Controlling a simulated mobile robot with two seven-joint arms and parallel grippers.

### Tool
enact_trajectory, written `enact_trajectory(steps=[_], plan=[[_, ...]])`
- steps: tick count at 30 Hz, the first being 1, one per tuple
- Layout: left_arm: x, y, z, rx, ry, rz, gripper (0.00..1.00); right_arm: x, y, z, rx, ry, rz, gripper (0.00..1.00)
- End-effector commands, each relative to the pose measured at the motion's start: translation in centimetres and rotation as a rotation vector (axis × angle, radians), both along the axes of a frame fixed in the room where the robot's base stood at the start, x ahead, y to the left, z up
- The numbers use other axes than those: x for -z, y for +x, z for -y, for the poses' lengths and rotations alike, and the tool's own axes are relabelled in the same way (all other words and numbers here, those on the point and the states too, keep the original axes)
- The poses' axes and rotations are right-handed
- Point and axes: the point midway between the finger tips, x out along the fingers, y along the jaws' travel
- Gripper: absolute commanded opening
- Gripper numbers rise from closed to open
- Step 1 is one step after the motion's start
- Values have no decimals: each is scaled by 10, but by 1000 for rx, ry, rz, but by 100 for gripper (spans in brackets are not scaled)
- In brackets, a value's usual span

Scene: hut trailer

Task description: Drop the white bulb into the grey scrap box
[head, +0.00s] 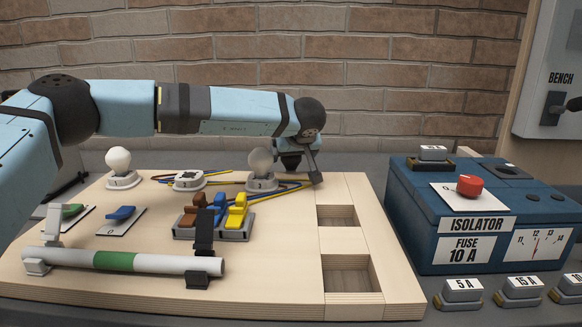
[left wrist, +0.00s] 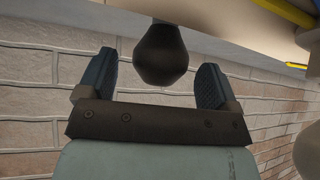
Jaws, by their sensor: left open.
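A white bulb (head: 118,160) stands upright in a pale socket at the back left of the wooden board. A duller grey bulb (head: 261,160) stands in a socket marked 1 near the board's back middle. My left gripper (head: 300,168) is open just to the right of the grey bulb, pointing down. In the left wrist view a dark-looking bulb (left wrist: 161,55) shows between the spread fingers of the gripper (left wrist: 156,78), with gaps on both sides. I cannot identify a grey scrap box in either view. My right gripper is not in view.
The wooden board (head: 285,285) carries a fuse tube (head: 125,261), coloured levers (head: 212,215), wires and two square recesses (head: 350,273). A blue isolator box (head: 400,215) stands to the right, with fuse blocks (head: 462,292) before it. A brick wall (head: 420,85) closes the back.

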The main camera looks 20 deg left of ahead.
Motion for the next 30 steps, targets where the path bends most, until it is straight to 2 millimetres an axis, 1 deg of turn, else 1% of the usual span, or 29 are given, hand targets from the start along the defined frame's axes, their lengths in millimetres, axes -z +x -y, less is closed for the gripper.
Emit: enact_trajectory(steps=[1, 3, 11, 12, 14, 15, 17, 18, 19, 20, 21, 26, 30], plan=[[7, 5, -3, -4, -1, 0, 85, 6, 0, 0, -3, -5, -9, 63], [11, 9, -5, -2, -2, 1, 85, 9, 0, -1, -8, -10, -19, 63], [12, 11, -7, -1, -2, 1, 85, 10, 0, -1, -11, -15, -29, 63], [12, 11, -7, -1, -1, 1, 83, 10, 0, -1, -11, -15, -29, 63], [12, 11, -7, -1, -1, 1, 69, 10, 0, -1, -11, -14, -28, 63], [12, 11, -7, -1, -1, 1, 60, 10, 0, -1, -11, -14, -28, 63], [12, 11, -7, -1, -1, 1, 46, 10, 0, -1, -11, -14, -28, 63], [12, 11, -7, -1, -1, 1, 37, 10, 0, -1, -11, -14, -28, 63], [12, 11, -7, -1, -1, 1, 32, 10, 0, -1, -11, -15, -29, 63], [12, 11, -7, -1, -1, 1, 32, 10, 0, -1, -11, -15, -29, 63], [12, 11, -7, -1, -1, 1, 28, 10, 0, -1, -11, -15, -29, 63], [11, 11, -7, -1, -1, 1, 28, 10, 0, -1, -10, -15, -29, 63], [2, 11, -7, -1, -1, 2, 28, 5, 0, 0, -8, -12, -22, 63]])
